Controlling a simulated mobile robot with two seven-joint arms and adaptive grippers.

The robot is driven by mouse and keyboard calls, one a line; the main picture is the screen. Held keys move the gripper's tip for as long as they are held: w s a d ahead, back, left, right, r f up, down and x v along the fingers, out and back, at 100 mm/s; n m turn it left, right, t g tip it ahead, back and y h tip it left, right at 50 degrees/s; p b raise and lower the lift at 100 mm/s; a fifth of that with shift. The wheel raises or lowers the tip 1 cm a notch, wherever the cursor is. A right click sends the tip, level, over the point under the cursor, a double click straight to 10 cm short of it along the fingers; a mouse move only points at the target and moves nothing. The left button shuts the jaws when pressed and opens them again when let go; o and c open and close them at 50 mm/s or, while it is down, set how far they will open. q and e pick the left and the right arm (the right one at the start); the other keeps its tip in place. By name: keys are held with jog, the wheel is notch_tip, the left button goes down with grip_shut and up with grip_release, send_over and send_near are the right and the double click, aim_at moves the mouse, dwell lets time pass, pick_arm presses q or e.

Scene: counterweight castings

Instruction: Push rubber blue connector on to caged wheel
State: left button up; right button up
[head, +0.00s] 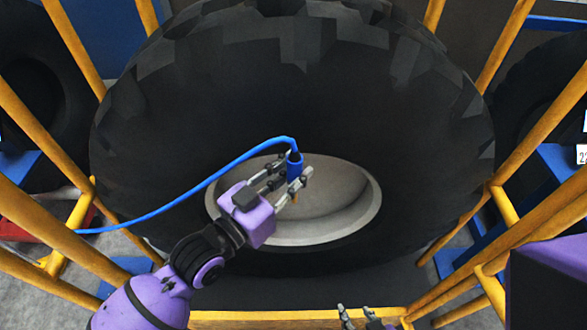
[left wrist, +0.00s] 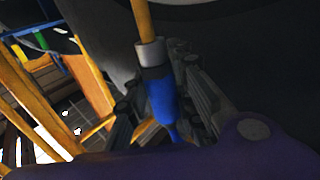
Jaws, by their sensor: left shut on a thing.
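The caged wheel (head: 300,80) is a large black tyre with a pale rim, standing behind yellow bars in the head view. The blue connector (head: 294,165) is in my left gripper (head: 291,180), in front of the rim's hollow. My left gripper is shut on it. A blue cable arcs from its top down to the left. In the left wrist view the connector (left wrist: 161,95) lies between the fingers, with a dark collar and an orange-tan tip pointing up the picture. Whether the tip touches the wheel cannot be told. My right gripper (head: 362,318) shows only its fingertips at the bottom edge.
Yellow cage bars (head: 500,205) slope along both sides, and a yellow bar (head: 290,316) runs across below the tyre. Other dark tyres stand at the far left and right. Blue supports (head: 565,165) stand beyond the bars. The space before the rim is open around my left gripper.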

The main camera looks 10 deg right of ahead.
pick_arm(q)
jog(key=shift+f+b, duration=0.35)
jog(key=shift+f, duration=0.55)
jog(key=o, duration=1.1)
jog(key=shift+c, duration=0.2)
jog(key=v, duration=1.2)
